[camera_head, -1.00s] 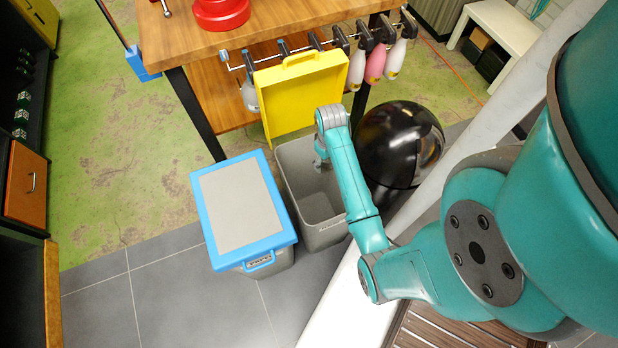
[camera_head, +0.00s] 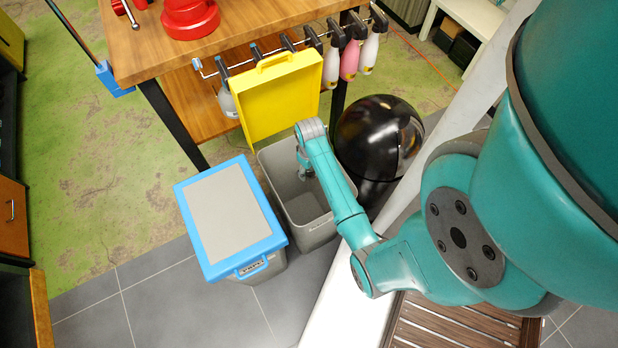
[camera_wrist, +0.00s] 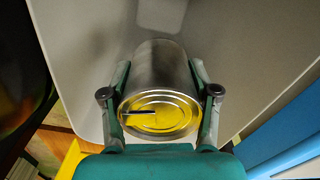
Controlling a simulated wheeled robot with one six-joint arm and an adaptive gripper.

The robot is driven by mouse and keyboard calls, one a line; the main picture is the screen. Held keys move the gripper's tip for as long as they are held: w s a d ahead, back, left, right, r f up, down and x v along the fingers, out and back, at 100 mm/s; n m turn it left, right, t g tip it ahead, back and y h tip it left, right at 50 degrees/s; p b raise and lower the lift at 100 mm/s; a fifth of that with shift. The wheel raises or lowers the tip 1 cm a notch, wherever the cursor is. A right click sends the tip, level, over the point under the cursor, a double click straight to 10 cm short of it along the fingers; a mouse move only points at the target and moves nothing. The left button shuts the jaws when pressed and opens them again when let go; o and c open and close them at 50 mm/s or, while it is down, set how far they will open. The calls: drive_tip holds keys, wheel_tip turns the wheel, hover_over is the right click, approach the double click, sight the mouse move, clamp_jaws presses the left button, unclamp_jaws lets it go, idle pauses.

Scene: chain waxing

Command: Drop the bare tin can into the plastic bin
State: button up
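The bare tin can (camera_wrist: 160,60) shows in the wrist view as a silver cylinder with a yellow ringed end and a pull tab. My gripper (camera_wrist: 159,66) has one finger on each side of it and is shut on it. In the head view my gripper (camera_head: 305,170) points down into the mouth of an open grey bin (camera_head: 312,225) with a raised yellow lid (camera_head: 280,95). The can cannot be made out there. The bin's pale inside fills much of the wrist view behind the can.
A bin with a closed blue-rimmed lid (camera_head: 230,215) stands left of the open bin. A glossy black domed bin (camera_head: 380,138) stands to its right. A wooden workbench (camera_head: 240,45) with hanging spray bottles (camera_head: 350,60) is behind the yellow lid.

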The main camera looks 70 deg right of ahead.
drive_tip(key=o, duration=0.5)
drive_tip(key=shift+c, duration=0.2)
wheel_tip(320, 180, up, 12)
drive_tip(key=shift+s, duration=0.1)
idle(0.7)
